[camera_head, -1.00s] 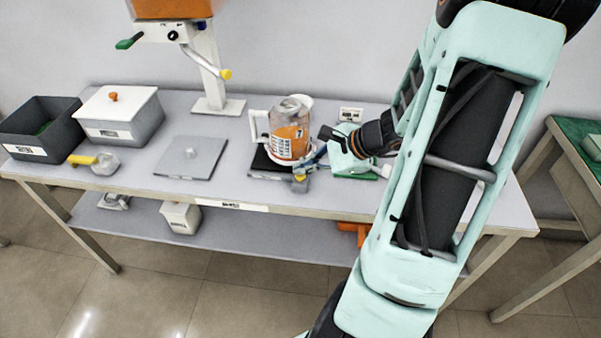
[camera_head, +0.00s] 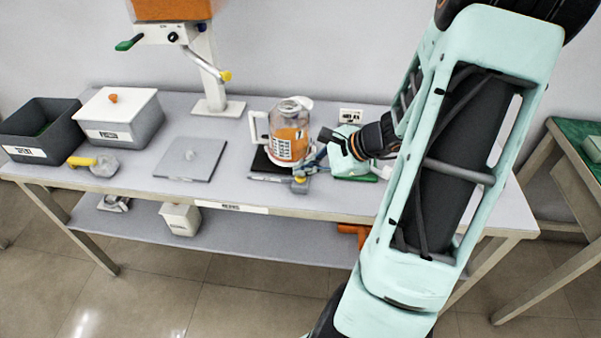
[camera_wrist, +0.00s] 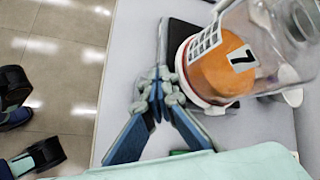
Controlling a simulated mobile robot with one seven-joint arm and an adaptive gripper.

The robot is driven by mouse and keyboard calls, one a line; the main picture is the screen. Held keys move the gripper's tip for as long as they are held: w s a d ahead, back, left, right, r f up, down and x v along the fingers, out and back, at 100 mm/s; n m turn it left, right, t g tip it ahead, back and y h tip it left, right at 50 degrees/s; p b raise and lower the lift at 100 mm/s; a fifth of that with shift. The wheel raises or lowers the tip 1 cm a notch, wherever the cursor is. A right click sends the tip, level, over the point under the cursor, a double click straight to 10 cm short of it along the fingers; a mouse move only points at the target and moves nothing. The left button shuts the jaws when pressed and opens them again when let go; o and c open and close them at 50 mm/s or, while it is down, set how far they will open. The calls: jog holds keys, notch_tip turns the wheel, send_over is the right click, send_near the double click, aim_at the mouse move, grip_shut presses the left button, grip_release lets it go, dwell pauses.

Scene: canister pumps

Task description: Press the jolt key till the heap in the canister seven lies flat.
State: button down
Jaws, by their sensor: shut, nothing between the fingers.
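The clear canister (camera_head: 289,117) with a white handle stands on a dark base (camera_head: 262,162) and holds orange material (camera_head: 291,135). In the wrist view the canister (camera_wrist: 262,40) carries a black 7 on a white label (camera_wrist: 241,59) over the orange fill. Whether the top of the fill is flat or heaped I cannot tell. My gripper (camera_head: 301,180) is shut and empty, low in front of the canister. In the wrist view my gripper (camera_wrist: 161,74) has its fingertips together beside the base's edge. The jolt key cannot be made out; the fingers may cover it.
A post with a crank (camera_head: 212,75) rises behind. A small sign (camera_head: 351,115) stands behind the canister's right.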

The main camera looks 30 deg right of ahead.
jog(key=shift+r+p, duration=0.5)
jog(key=shift+r, duration=0.4)
jog(key=shift+r, duration=0.1)
notch_tip(320, 180, up, 5)
jog(key=p, duration=0.4)
dwell(0.4)
